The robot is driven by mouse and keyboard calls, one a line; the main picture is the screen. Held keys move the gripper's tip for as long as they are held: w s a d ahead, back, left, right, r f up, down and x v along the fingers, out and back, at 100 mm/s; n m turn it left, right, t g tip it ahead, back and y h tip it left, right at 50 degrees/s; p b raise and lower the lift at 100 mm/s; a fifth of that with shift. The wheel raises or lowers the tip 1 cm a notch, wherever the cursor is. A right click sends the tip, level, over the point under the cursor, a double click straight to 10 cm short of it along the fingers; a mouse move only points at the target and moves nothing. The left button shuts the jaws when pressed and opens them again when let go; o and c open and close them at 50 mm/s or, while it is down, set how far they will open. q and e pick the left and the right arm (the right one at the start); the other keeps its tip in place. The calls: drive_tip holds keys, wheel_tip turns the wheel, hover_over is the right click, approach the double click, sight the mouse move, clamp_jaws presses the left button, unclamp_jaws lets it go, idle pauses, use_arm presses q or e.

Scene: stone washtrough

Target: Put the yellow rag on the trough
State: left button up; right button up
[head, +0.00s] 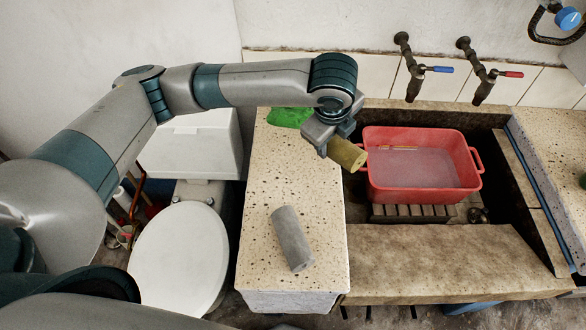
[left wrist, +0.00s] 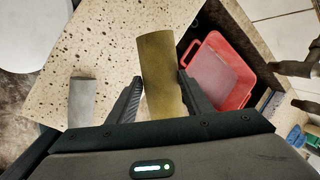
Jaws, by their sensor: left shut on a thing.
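The yellow rag (head: 347,154) is a rolled, dull yellow cylinder. My left gripper (head: 328,140) is shut on it and holds it above the right edge of the speckled counter, just left of the red basin. In the left wrist view the rag (left wrist: 163,75) stands between the two fingers of my left gripper (left wrist: 160,98). The stone trough (head: 440,262) lies to the right of the counter, with its broad front ledge bare. My right gripper is not in view.
A red basin (head: 474,178) sits inside the trough on a slatted rack. A grey roll (head: 292,240) and a green cloth (head: 288,117) lie on the speckled counter (head: 275,180). Two taps (head: 483,85) hang over the trough. A toilet (head: 178,262) stands at the left.

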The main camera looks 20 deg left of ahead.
sight(337, 139)
use_arm(q)
drive_tip(key=m, duration=0.2)
drive_tip(key=w+d+f+m+h, duration=0.1)
drive_tip(key=f+m, duration=0.1)
drive_tip(key=m, duration=0.1)
drive_tip(key=shift+w+d+f+m, duration=0.1)
drive_tip(key=shift+w+d+m, duration=0.1)
drive_tip(key=shift+w+m, duration=0.1)
drive_tip(key=m, duration=0.1)
drive_tip(key=f+m+h, duration=0.1)
drive_tip(key=shift+w+d+m, duration=0.1)
drive_tip(key=shift+w+m, duration=0.2)
drive_tip(key=shift+w+f+m, duration=0.1)
drive_tip(key=shift+m, duration=0.2)
drive_tip(key=s+a+f+p, duration=0.2)
drive_tip(key=a+f+p, duration=0.2)
drive_tip(key=a+f, duration=0.3)
drive_tip(key=a, duration=0.4)
drive_tip(key=shift+s+a+p, duration=0.2)
drive_tip(key=shift+s+p, duration=0.1)
drive_tip(key=shift+f, duration=0.1)
